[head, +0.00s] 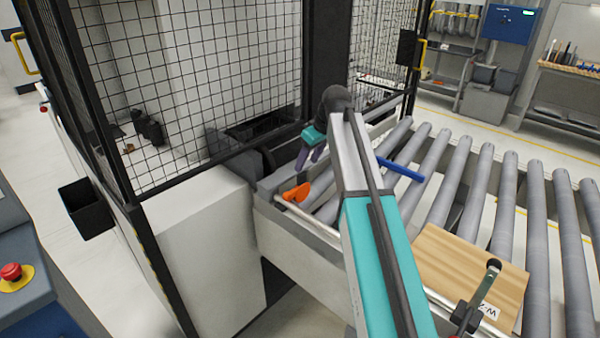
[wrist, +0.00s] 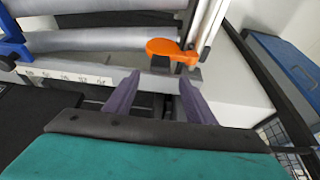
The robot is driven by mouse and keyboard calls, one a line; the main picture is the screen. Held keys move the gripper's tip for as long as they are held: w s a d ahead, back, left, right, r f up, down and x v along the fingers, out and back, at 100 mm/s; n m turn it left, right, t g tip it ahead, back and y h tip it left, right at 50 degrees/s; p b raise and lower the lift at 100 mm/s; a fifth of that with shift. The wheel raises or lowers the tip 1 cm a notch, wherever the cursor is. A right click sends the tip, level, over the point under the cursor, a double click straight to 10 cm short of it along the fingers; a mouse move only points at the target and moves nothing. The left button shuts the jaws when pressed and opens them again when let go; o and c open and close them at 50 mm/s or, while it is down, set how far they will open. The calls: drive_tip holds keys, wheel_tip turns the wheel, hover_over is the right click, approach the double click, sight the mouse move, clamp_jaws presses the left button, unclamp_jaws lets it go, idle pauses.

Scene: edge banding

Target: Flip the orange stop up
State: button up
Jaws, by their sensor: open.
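The orange stop (head: 297,193) is a flat paddle-shaped piece on the near side rail of the roller conveyor, at the conveyor's left end. In the wrist view the orange stop (wrist: 172,49) lies roughly flat, its rounded end over the rollers and its narrow end at the rail. My gripper (wrist: 154,95) is open and empty, its two purple fingers apart and pointing toward the stop. The stop appears just beyond the fingertips, with no contact visible. In the head view my gripper (head: 309,157) is near the conveyor's end, partly hidden by my arm.
A wooden panel (head: 460,265) with a label lies on the conveyor rollers (head: 483,190) at the right. A blue bar (head: 400,169) stands out over the rollers. A black mesh fence (head: 200,80) and a white cabinet (head: 205,245) bound the left side.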

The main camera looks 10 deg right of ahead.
sight(302, 173)
drive_tip(key=shift+p+x, duration=0.9)
drive_tip(key=shift+x, duration=2.8)
